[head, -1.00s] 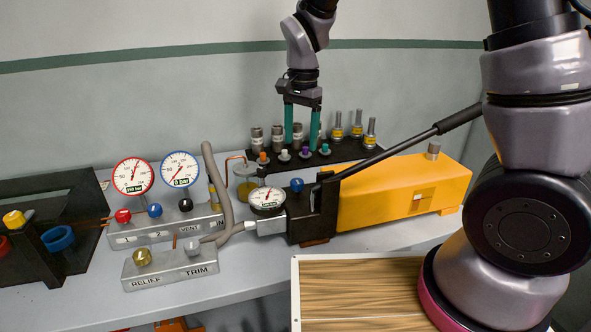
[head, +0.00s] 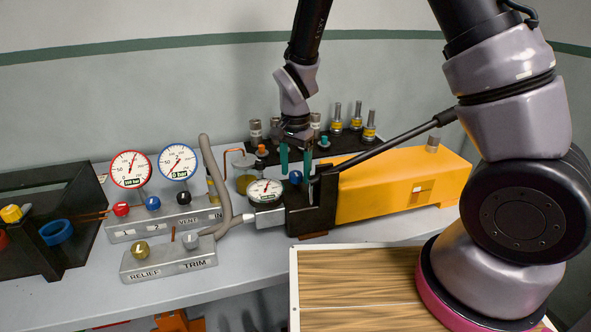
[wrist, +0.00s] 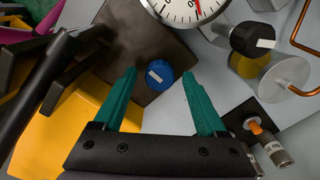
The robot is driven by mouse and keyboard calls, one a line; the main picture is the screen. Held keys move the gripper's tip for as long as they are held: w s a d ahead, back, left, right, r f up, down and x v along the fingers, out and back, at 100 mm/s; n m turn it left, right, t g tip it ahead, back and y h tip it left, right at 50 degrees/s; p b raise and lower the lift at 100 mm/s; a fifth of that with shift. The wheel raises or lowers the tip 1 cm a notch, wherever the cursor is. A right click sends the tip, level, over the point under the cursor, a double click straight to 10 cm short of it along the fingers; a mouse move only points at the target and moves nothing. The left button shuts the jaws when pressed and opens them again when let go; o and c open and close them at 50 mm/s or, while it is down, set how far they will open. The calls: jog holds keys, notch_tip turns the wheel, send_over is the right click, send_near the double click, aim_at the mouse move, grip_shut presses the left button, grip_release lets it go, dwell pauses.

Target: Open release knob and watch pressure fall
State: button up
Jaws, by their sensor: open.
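The blue knob (head: 295,177), which I take for the release knob, sits on the dark block at the front of the yellow pump (head: 400,190). It carries a white mark, clear in the wrist view (wrist: 159,76). My gripper (head: 296,163) is open just above it, teal fingers pointing down. In the wrist view the knob appears between the fingertips, with a gap on each side; contact is not visible. The pump's dial gauge (head: 265,190) is beside the knob; its lower part shows in the wrist view (wrist: 187,8), too cut off to read.
A long black pump handle (head: 395,143) slants up right of my gripper. A red-rimmed gauge (head: 131,169) and a blue-rimmed gauge (head: 179,162) stand left, above a knob manifold. A grey hose (head: 217,180) is close by. Fittings stand on a rack (head: 340,144) behind.

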grip_shut()
